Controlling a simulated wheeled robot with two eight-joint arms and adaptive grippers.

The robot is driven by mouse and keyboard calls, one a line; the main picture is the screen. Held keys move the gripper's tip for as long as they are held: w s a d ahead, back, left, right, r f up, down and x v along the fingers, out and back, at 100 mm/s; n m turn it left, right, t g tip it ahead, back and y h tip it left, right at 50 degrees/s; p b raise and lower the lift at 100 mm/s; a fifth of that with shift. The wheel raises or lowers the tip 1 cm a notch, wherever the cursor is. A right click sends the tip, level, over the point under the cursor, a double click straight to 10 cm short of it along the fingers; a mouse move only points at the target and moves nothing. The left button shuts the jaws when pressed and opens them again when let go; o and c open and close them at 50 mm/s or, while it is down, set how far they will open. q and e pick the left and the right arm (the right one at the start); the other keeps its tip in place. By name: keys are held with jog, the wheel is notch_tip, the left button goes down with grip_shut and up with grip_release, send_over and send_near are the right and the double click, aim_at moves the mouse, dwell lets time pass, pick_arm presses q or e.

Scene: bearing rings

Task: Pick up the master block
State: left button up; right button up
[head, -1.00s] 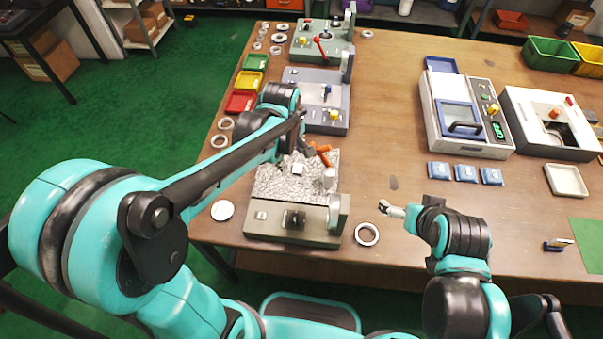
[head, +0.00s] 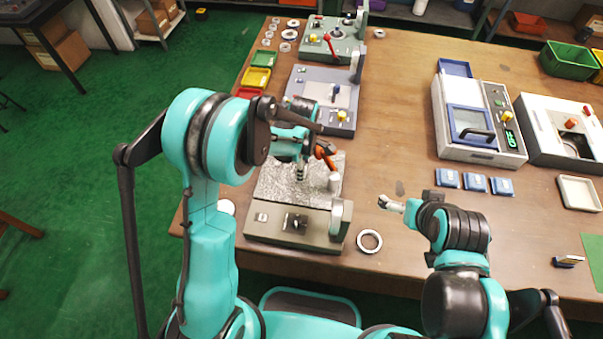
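My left arm reaches over the grey-green fixture with a speckled stone top (head: 275,185). My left gripper (head: 300,173) points down at the middle of that stone top, beside an orange-handled part (head: 325,155). The small pale block that lay there earlier is not visible now; the gripper and wrist cover its place. I cannot tell whether the fingers are open or shut, or touch it. My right gripper (head: 384,202) hangs over the table to the right of the fixture, apart from any object. Its fingers are too small to judge.
A steel ring (head: 369,241) lies right of the fixture. A white disc (head: 227,207) is at its left. Behind it stands a blue-grey fixture (head: 345,97). Blue packets (head: 474,183) lie before the white machine (head: 478,150). The middle of the table is clear.

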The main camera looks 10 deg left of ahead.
pick_arm(q)
jog(key=shift+f, duration=0.45)
jog(key=shift+r, duration=0.1)
grip_shut()
jog(key=shift+r, duration=0.1)
